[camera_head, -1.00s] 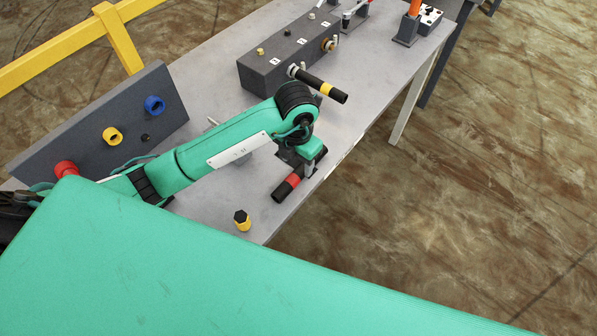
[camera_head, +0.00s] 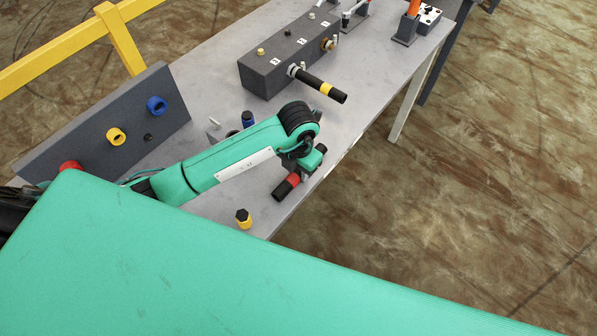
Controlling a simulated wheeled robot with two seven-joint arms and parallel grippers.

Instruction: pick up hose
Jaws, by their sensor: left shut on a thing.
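A short black hose with a red band (camera_head: 284,189) lies at the front edge of the grey table, under my left wrist. My left gripper (camera_head: 302,174) is at the hose's far part and is shut on it; the wrist hides the fingertips and that part of the hose. A second black hose with a yellow band (camera_head: 317,83) sticks out from a port of the dark grey block (camera_head: 268,73), apart from my gripper. My right gripper is not in view.
A dark panel (camera_head: 60,146) with red, yellow (camera_head: 116,136) and blue (camera_head: 157,105) rings stands at the left. A yellow-and-black fitting (camera_head: 243,219) and a blue one (camera_head: 248,119) stand on the table (camera_head: 213,85). A yellow rail (camera_head: 60,55) runs behind.

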